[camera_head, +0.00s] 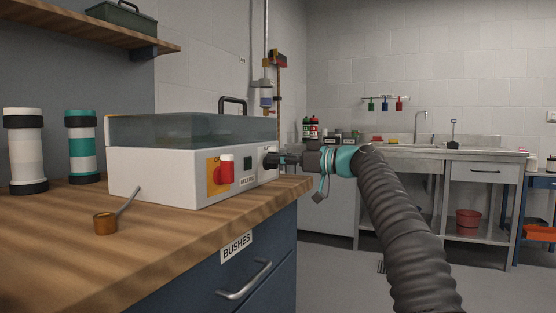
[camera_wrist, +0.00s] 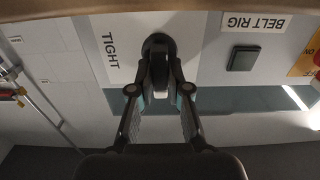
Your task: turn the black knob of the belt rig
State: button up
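The belt rig (camera_head: 150,176) is a white box with a clear cover on the wooden bench. Its black knob (camera_head: 268,161) is on the front face near the right end. In the wrist view, upside down, the knob (camera_wrist: 158,42) sits beside the label TIGHT (camera_wrist: 110,45). My gripper (camera_head: 280,160) reaches the knob from the right. In the wrist view my gripper's fingers (camera_wrist: 160,75) come together on the knob's grip, which is mostly hidden between the tips.
A red switch on a yellow plate (camera_head: 213,176) and a dark green square button (camera_head: 248,164) are left of the knob. A drawer handle (camera_head: 245,281) juts out below.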

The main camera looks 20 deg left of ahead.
jog(key=o, duration=0.4)
jog(key=shift+o, duration=0.2)
jog(key=d, duration=1.2)
jog(key=shift+s, duration=0.45)
